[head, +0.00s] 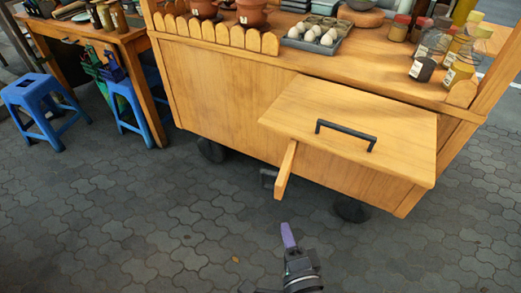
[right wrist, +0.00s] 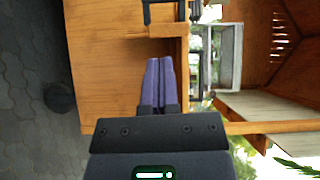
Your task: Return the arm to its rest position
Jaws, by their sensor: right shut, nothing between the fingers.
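My right gripper (head: 289,236) is low in the middle of the head view, over the grey paving and in front of the wooden cart (head: 215,85). In the right wrist view its two purple fingers (right wrist: 158,85) lie together, with nothing between them. The fingers appear in front of the cart's wood there, and I see no contact. My left gripper is not in view.
A wooden panel (head: 400,120) with a black handle (head: 346,134) juts from the cart's front, and a wooden bar (head: 286,170) sticks out beside it. Clay pots (head: 252,12), an egg tray (head: 317,36) and jars stand on the cart. Blue stools (head: 45,105) are left. Paving below is open.

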